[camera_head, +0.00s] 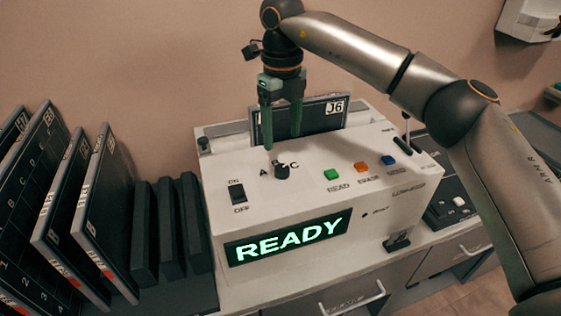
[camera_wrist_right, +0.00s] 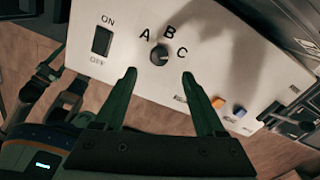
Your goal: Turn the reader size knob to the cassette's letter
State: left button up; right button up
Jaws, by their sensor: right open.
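The reader (camera_head: 300,195) is a white box with a lit READY display. Its small dark size knob (camera_head: 282,171) has letters A, B and C around it; the knob also shows in the right wrist view (camera_wrist_right: 159,57). I cannot tell which letter it points to. My right gripper (camera_head: 282,142) is open, pointing down above and slightly behind the knob, apart from it. In the wrist view its fingers are spread on either side below the knob. A dark cassette (camera_head: 312,112) labelled J6 stands at the reader's back. Parts of my left arm seem to show at the wrist view's lower left.
An ON/OFF switch (camera_head: 237,193) sits left of the knob. Green (camera_head: 331,174), orange (camera_head: 361,167) and blue (camera_head: 389,160) buttons sit to its right. Several dark panels (camera_head: 105,190) stand in a rack at the left. My right arm spans the upper right.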

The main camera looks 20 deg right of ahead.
aim_at(282, 167)
notch_tip(282, 167, down, 8)
jog(key=shift+f, duration=0.1)
dwell(0.4)
grip_shut()
dwell(0.4)
